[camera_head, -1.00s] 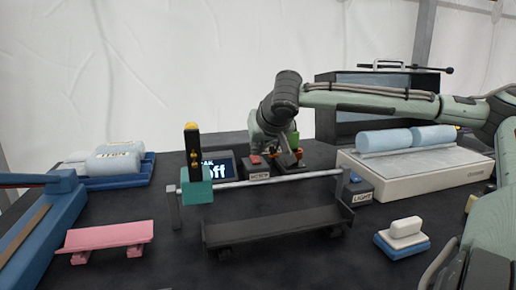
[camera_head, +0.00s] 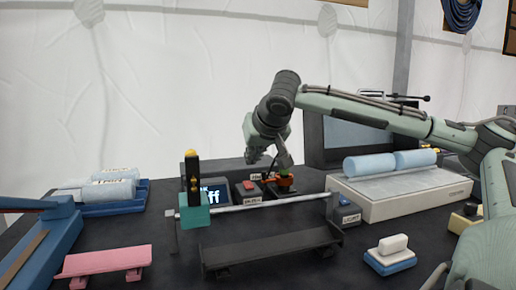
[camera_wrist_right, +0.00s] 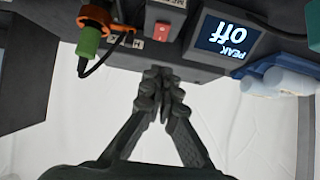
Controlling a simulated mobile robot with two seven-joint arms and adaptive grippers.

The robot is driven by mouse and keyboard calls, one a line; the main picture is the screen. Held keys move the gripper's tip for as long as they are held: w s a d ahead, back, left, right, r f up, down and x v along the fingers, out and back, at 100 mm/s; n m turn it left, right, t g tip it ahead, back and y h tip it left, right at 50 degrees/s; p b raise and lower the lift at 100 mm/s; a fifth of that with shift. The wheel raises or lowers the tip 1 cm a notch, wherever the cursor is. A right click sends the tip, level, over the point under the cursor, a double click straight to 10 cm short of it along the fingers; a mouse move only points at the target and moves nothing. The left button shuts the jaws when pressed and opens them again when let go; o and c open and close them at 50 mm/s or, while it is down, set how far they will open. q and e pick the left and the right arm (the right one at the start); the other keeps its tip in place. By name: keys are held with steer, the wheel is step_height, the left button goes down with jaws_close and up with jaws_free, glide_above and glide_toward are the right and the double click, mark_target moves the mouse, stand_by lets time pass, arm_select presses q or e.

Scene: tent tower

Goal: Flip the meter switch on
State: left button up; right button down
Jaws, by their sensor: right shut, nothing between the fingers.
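The meter's dark display (camera_head: 216,194) reads "off"; in the right wrist view the display (camera_wrist_right: 226,34) appears upside down and reads "PEAK off". The red rocker switch (camera_head: 249,185) sits on a small labelled box just right of the display. It also shows in the right wrist view (camera_wrist_right: 162,31). My right gripper (camera_wrist_right: 162,76) is shut and empty, its fingertips close to the switch box's upper edge in that view. In the head view my right gripper (camera_head: 268,155) hangs above and behind the switch; its tips are hard to make out. My left gripper is not in view.
An orange connector (camera_head: 284,180) with a cable is right of the switch. A metal rail (camera_head: 270,204) with a teal slider (camera_head: 194,216) crosses in front, above a black tray (camera_head: 270,246). A white bench unit (camera_head: 400,196) holds blue rolls at right.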

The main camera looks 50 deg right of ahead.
arm_select(q)
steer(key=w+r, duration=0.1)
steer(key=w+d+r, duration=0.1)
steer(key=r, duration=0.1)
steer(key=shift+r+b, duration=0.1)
steer(key=shift+b, duration=0.25)
arm_select(e)
steer(key=s+v, duration=0.1)
steer(key=v, duration=0.6)
steer(key=shift+f, duration=0.35)
steer(key=shift+d, duration=0.1)
